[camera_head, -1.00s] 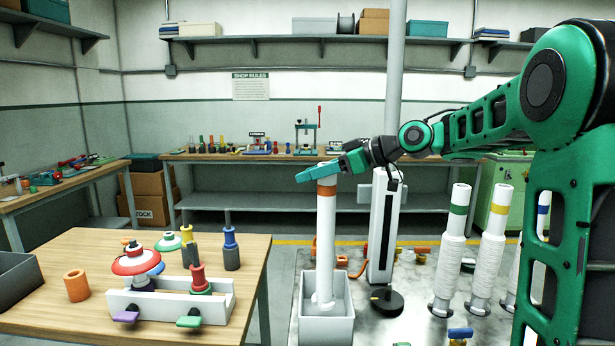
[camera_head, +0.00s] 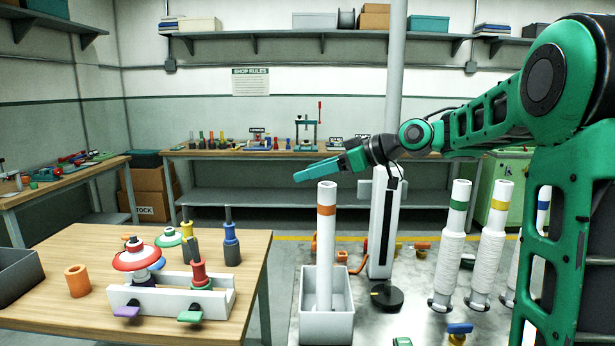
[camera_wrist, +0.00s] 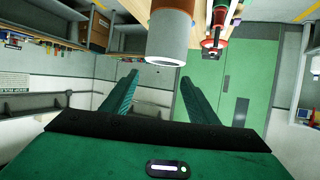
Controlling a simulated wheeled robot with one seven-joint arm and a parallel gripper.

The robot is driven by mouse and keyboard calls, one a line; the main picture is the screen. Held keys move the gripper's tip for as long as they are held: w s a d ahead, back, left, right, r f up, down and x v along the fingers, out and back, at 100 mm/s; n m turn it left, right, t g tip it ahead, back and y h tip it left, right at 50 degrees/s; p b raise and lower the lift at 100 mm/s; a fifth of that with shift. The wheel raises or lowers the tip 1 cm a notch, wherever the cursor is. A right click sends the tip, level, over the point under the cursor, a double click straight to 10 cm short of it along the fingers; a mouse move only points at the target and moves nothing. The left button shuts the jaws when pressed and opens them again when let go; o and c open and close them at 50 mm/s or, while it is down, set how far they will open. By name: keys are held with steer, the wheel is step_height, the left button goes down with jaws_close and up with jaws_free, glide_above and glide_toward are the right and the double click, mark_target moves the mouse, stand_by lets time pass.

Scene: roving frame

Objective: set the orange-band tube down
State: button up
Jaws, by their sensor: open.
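The orange-band tube (camera_head: 326,245) is white and stands upright in an open grey bin (camera_head: 326,328). Its lower end is hidden behind the bin's front wall. My gripper (camera_head: 312,172) is open and empty, just above the tube's top and apart from it in the head view. In the wrist view, my open fingers (camera_wrist: 158,78) point toward the tube's hollow white end (camera_wrist: 168,48), which shows at the top of the picture with nothing between the fingers.
A wooden table (camera_head: 60,310) with a white rack (camera_head: 175,300) and coloured parts is at left. A grey post (camera_head: 392,70) rises behind my gripper.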

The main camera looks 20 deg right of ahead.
steer(key=v, duration=1.2)
steer(key=shift+r, duration=0.35)
steer(key=s+d+f+m+g+h, duration=0.1)
steer(key=s+d+f+m+h, duration=0.3)
steer(key=f, duration=0.5)
steer(key=s+d+f+m+g+h, duration=0.2)
steer(key=s+f+m+h, duration=0.1)
steer(key=s+f+m, duration=0.4)
steer(key=s+d+f+m+g+h, duration=0.1)
steer(key=s+f+g, duration=0.1)
steer(key=s+f, duration=0.2)
steer(key=s+d+f+m+g+h, duration=0.1)
steer(key=s+f, duration=0.4)
steer(key=s, duration=0.6)
steer(key=s+d+f+m+g+h, duration=0.1)
steer(key=s+f+m+g, duration=0.1)
steer(key=s, duration=0.6)
step_height(320, 180, down, 2)
steer(key=shift+s+f+m+g, duration=0.15)
steer(key=shift+s+m+g, duration=0.15)
steer(key=shift+m, duration=0.4)
